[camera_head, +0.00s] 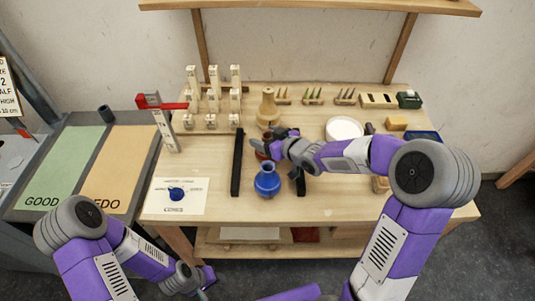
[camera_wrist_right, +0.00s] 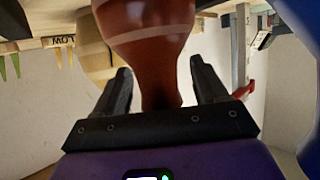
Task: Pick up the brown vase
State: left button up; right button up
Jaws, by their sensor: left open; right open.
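The brown vase (camera_wrist_right: 152,35) fills the top middle of the right wrist view, which looks upside down. It has a pale band, and its narrow neck lies between the two fingers of my right gripper (camera_wrist_right: 162,85). The fingers are open with gaps on both sides of the neck. In the head view my right gripper (camera_head: 270,146) covers most of the brown vase, and only a little of it shows. My left gripper (camera_head: 204,279) is open and empty, low in front of the table.
A blue vase (camera_head: 267,180) stands just in front of my right gripper, and a tan vase (camera_head: 268,108) stands behind it. A black bar (camera_head: 237,162) lies to the left. A white plate (camera_head: 344,129) is at the right. The table's front left holds a paper sheet (camera_head: 179,205).

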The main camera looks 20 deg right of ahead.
jog(key=shift+w+a+f, duration=0.2)
jog(key=shift+w, duration=0.3)
grip_shut()
jog(key=shift+r, duration=0.15)
